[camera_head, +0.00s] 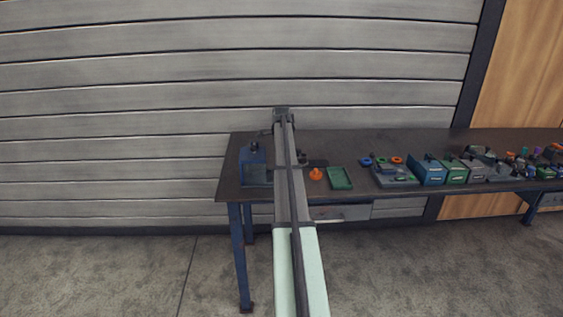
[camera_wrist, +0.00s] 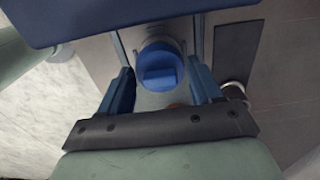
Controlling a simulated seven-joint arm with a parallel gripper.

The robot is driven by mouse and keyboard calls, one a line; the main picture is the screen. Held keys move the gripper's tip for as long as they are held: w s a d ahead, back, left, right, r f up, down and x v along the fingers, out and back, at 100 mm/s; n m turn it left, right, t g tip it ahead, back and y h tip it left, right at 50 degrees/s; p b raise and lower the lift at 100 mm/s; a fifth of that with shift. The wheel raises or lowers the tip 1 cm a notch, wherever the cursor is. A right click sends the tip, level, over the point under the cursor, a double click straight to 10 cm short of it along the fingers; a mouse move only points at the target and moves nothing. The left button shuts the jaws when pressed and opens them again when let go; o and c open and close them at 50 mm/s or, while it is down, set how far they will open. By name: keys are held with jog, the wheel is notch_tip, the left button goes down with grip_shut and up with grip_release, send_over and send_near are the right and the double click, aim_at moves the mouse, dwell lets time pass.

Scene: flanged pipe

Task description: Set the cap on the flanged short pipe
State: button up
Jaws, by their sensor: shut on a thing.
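My gripper (camera_wrist: 158,75) shows in the wrist view with its two blue fingers apart and a blue, round, cup-like piece (camera_wrist: 160,68) between their tips. The gripper is shut on this piece, which looks like the cap. A squarish blue face shows inside its rim. In the head view my arm hides the gripper and the piece. I cannot clearly make out the flanged short pipe. A round part with a pale rim (camera_wrist: 236,93), partly hidden, shows just right of the right finger. I cannot tell whether the held piece touches anything below.
A blue fixture (camera_head: 253,165) stands at the left end of the dark table (camera_head: 228,185). An orange part (camera_head: 316,174) and a green tray (camera_head: 340,178) lie just right of my arm. Farther right are a blue box (camera_head: 428,172) and several other boxes and parts.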

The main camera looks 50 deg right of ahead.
jog(key=o, duration=1.2)
jog(key=shift+r, duration=0.2)
jog(key=shift+r, duration=3.35)
